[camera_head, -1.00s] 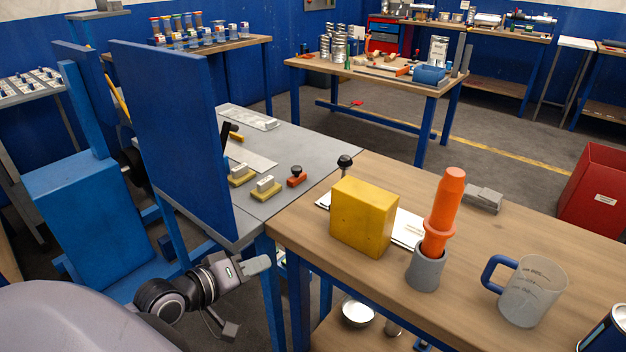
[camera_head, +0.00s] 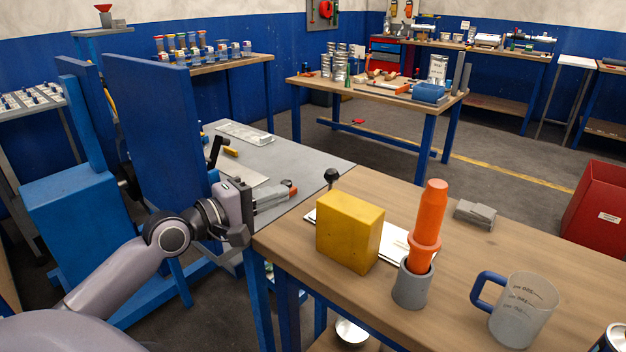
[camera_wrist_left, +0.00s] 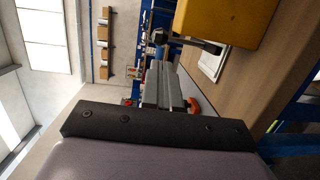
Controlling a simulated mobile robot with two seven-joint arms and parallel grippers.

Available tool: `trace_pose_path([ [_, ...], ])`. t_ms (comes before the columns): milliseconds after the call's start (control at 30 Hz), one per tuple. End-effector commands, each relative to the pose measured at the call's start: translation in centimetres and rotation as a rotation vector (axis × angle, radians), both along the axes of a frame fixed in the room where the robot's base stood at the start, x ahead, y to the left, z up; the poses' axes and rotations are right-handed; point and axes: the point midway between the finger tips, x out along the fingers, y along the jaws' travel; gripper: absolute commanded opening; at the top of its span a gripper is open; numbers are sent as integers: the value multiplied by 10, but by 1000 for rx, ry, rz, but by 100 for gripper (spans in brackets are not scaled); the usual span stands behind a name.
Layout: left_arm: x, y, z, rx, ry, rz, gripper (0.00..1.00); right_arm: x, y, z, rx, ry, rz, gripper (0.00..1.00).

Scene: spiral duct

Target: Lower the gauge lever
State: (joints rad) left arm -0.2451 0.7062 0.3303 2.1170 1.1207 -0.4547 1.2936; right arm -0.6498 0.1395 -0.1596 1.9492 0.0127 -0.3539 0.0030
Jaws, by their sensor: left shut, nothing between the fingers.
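A lever with a round black knob (camera_head: 331,175) stands up just behind the yellow block (camera_head: 350,232) on the wooden bench; its lower part is hidden in the head view. In the left wrist view its dark rod (camera_wrist_left: 192,42) runs from beside the yellow block (camera_wrist_left: 228,18) to the knob, beyond the fingertips. My left gripper (camera_head: 287,192) is over the grey table's right part, left of the knob and apart from it. Its fingers (camera_wrist_left: 161,75) are shut and empty. My right gripper does not show.
A tall blue panel (camera_head: 155,130) stands close left of my left arm. A red-orange piece (camera_head: 293,189) shows beside the fingertips. An orange tube in a grey cup (camera_head: 412,285) and a measuring jug (camera_head: 522,310) stand right of the yellow block.

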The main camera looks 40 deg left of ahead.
Motion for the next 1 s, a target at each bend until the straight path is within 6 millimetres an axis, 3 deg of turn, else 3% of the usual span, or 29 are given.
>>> trace_pose_path([
  [600, 73, -20, -4, -1, -1, 0, 0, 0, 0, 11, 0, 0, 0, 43],
  [1000, 89, -25, -7, 1, 1, 1, 0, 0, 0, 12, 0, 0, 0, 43],
])
